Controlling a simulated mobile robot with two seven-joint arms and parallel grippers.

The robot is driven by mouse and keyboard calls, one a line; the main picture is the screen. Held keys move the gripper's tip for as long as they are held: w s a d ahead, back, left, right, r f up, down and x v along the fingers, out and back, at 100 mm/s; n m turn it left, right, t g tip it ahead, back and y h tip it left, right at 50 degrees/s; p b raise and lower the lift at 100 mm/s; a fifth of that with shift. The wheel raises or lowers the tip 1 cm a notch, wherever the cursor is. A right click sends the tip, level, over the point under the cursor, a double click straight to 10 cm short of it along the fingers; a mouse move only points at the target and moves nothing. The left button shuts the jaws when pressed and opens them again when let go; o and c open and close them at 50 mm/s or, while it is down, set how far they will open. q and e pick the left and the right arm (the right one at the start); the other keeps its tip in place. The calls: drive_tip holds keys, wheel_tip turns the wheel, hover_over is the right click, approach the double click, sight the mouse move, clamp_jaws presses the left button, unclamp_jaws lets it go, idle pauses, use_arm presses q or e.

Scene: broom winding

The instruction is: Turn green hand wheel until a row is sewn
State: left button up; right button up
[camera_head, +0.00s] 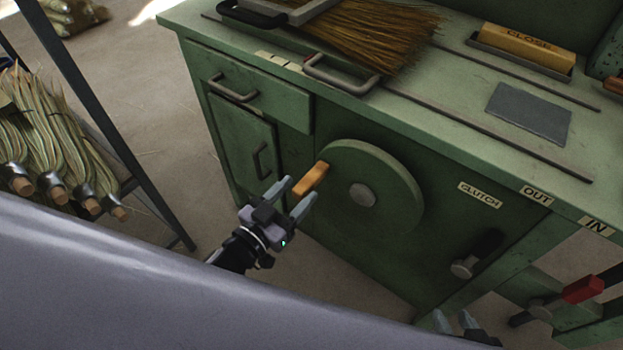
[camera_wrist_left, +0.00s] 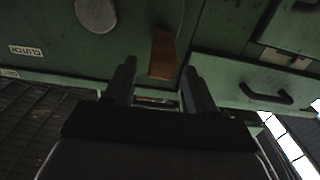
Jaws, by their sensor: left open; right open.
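The green hand wheel (camera_head: 385,175) is a round disc on the front of the green machine, with a grey hub (camera_head: 362,194). Its orange-brown handle (camera_head: 311,180) sticks out at the wheel's left side. My left gripper (camera_head: 292,192) is open, with its two fingers to either side of the handle's near end; I cannot tell if they touch it. In the left wrist view the handle (camera_wrist_left: 163,54) shows ahead, between and beyond the open fingers (camera_wrist_left: 157,88). My right gripper (camera_head: 455,320) shows only its fingertips at the bottom edge, apart and empty, low before the machine.
A broom head of brown bristles (camera_head: 365,35) lies on the machine top. A clutch lever (camera_head: 476,256) and a red-handled lever (camera_head: 582,290) stick out at right. A drawer (camera_head: 248,92) is left of the wheel. A rack with bundles (camera_head: 40,140) stands at far left.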

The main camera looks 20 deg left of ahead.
sight(326, 162)
use_arm(q)
drive_tip(key=shift+x, duration=2.75)
clamp_jaws()
